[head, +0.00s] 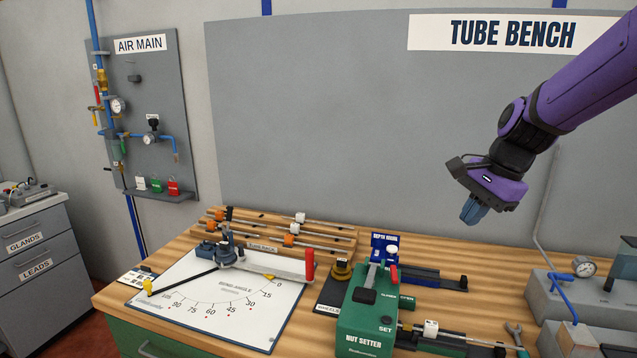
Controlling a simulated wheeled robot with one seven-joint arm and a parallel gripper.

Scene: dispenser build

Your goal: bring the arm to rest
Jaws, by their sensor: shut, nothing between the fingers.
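My gripper (471,211) hangs at the end of my purple arm at the upper right of the head view. It points down and to the left, in the air above the back of the wooden bench (190,242). Its blue-grey fingers are shut and hold nothing. It is apart from everything on the bench.
A green nut setter (367,325) stands at the bench's front middle. A bend-angle board (190,313) with a red-handled bender lies left, before a tube rack (262,246). A grey block with a gauge (584,267) and a thin upright rod stands right. The air around my gripper looks clear.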

